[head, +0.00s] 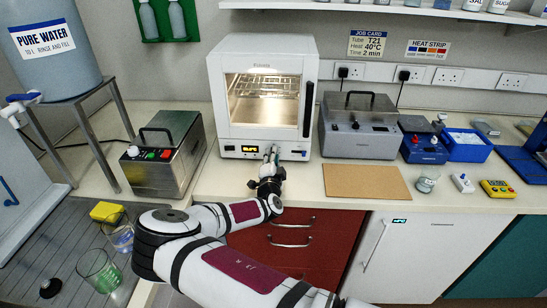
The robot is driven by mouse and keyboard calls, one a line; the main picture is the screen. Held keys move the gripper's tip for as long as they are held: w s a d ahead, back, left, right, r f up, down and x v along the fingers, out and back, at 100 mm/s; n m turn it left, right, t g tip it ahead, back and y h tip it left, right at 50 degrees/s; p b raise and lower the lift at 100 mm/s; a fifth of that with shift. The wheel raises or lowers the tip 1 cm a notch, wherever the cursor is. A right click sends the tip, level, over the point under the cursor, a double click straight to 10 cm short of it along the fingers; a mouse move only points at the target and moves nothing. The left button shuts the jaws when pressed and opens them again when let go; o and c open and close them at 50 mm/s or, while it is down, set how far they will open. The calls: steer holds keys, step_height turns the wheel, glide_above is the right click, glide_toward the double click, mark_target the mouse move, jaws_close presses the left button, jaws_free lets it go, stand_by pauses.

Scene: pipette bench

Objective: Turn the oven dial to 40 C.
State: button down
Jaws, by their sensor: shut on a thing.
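The white oven (218,85) stands on the bench at the back, its glass door closed and its lit inside showing a wire rack. A small lit display (250,149) sits on its lower front panel; I cannot read its digits. My gripper (271,155) is at that panel, just right of the display, with its fingers shut on the oven dial. The dial is mostly hidden by the fingers, so its setting cannot be told. The job card (369,44) on the wall reads T21, Heat 40°C, Time 2 min.
A steel bath (160,170) stands left of the oven and a grey lidded unit (358,130) right of it. A brown mat (365,182) lies in front of the grey unit. Beakers (98,270) stand at lower left. Red drawers (285,250) are below the bench edge.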

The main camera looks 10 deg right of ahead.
steer(key=shift+n, duration=0.3)
steer(key=c, duration=1.4)
jaws_free()
steer(key=shift+o, duration=0.2)
steer(key=shift+s, duration=0.1)
steer(key=v, duration=1.1)
steer(key=shift+s+a, duration=0.2)
steer(key=shift+s, duration=0.15)
steer(key=shift+c, duration=0.2)
